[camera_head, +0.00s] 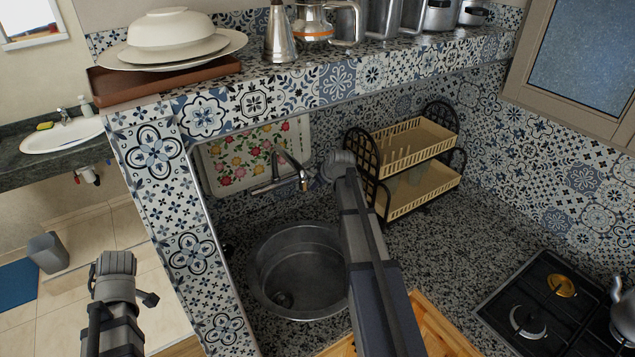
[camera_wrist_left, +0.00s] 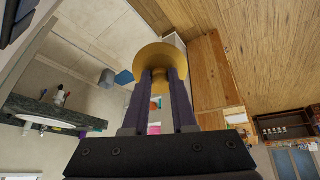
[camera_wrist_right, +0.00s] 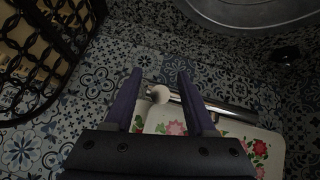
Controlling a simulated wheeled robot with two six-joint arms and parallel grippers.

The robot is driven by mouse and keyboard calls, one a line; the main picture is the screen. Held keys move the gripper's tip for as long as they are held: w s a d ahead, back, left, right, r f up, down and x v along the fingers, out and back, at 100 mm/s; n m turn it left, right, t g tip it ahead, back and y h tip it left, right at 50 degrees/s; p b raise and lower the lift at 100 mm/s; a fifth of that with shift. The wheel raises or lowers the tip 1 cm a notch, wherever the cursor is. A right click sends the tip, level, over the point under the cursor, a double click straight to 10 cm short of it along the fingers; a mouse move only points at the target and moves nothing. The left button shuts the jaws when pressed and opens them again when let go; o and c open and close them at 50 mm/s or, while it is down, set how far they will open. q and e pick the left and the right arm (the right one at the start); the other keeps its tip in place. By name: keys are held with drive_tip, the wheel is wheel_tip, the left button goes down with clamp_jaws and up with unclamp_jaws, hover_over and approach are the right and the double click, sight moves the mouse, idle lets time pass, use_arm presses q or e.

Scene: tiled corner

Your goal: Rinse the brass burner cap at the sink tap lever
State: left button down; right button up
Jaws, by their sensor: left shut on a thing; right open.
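The brass burner cap (camera_wrist_left: 160,56) is round and golden. It sits between the fingertips of my left gripper (camera_wrist_left: 161,75), which is shut on it. In the head view my left arm is at the lower left, away from the sink; the cap is not visible there. The chrome sink tap (camera_head: 290,169) stands behind the round metal sink (camera_head: 300,270). My right arm reaches over the sink's right side to the tap. My right gripper (camera_wrist_right: 159,77) is open, with the tap's pale round end (camera_wrist_right: 158,94) seen between its fingers. I cannot tell whether they touch it.
A two-tier dish rack (camera_head: 417,150) stands right of the tap. A floral tray (camera_head: 232,160) leans behind it. A tiled ledge (camera_head: 285,87) with dishes and pots overhangs the back. A stove (camera_head: 530,310) with another brass cap (camera_head: 561,285) is at the lower right.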

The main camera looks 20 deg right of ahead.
use_arm(q)
wheel_tip(320, 180, up, 8)
drive_tip(key=p, duration=0.7)
drive_tip(key=shift+r+p, duration=0.2)
drive_tip(key=shift+p, duration=0.15)
use_arm(e)
drive_tip(key=v, duration=1)
drive_tip(key=shift+s+r, duration=0.2)
drive_tip(key=shift+s, duration=0.05)
use_arm(q)
drive_tip(key=shift+f, duration=0.1)
